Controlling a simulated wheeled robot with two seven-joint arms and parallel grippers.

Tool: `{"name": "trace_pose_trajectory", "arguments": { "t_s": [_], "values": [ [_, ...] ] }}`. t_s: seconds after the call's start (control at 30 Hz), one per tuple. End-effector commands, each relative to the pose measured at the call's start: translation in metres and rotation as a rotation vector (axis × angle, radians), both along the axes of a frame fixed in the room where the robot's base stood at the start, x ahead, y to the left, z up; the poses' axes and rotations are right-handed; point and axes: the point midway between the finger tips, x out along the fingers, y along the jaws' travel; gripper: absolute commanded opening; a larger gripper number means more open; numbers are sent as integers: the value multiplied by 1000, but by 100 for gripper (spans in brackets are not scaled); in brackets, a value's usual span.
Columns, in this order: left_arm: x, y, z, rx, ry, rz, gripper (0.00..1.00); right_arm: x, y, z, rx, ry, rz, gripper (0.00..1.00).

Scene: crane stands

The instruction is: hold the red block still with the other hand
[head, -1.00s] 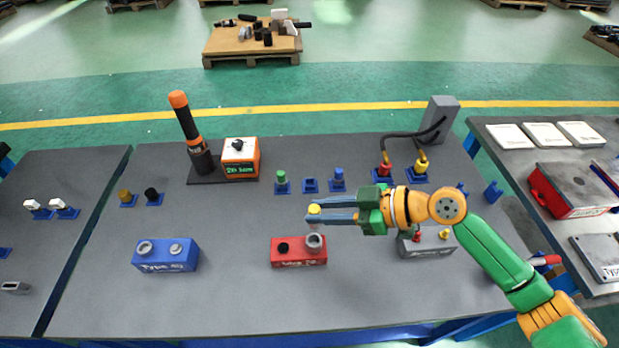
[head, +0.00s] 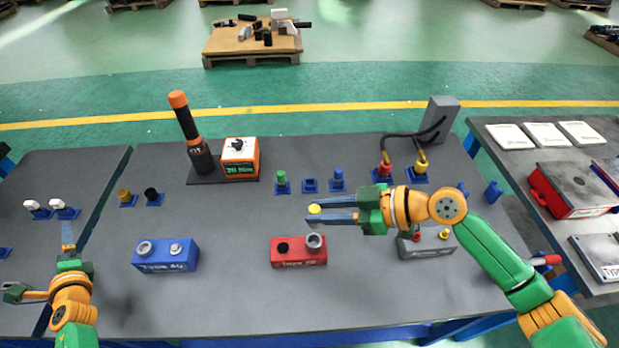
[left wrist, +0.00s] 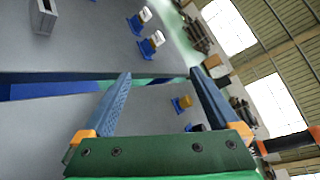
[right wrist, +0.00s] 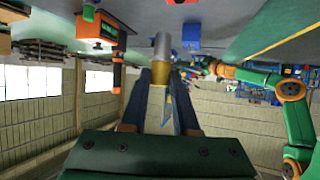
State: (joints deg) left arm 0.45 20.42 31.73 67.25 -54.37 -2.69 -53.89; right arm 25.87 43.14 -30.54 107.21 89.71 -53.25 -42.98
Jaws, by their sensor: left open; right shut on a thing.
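The red block (head: 298,258) lies on the grey table in the head view, with a black round opening at its left and a grey ring at its right. My right gripper (head: 316,210) is shut on a yellow-topped part (head: 314,209), above and behind the block in the picture. In the right wrist view the part's grey cylindrical end (right wrist: 162,45) sticks out past the fingers. My left gripper (head: 67,224) is open and empty near the table's left edge, well left of the red block. In the left wrist view its fingers (left wrist: 161,75) are spread apart.
A blue block (head: 165,262) stands between my left gripper and the red block. A grey block (head: 426,252) lies under my right arm. Small blue holders (head: 310,186), an orange-white box (head: 240,160) and a black-orange tool (head: 190,135) stand behind. The front middle table is clear.

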Motion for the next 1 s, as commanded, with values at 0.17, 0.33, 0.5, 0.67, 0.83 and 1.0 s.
{"name": "trace_pose_trajectory", "arguments": {
  "t_s": [0.17, 0.33, 0.5, 0.67, 0.83, 1.0],
  "values": [
    [89, -72, 44, 282, 15, -375, 95, 0, 0, 0, 1, 0, 0, 0],
    [146, -166, 87, 644, -21, -751, 95, 0, 0, 0, 1, 0, 0, 0],
    [154, -280, 96, 1014, -87, -1211, 95, 0, 0, 0, 1, 0, 0, 0],
    [103, -363, 53, 1226, -113, -1737, 95, 0, 0, 0, 1, 0, 0, 0],
    [38, -385, 9, 1277, -78, -2189, 95, 0, 0, 0, 1, 0, 0, 0],
    [6, -383, -8, 1262, -51, -2386, 95, 0, 0, 0, 1, 0, 0, 0]
  ]
}}
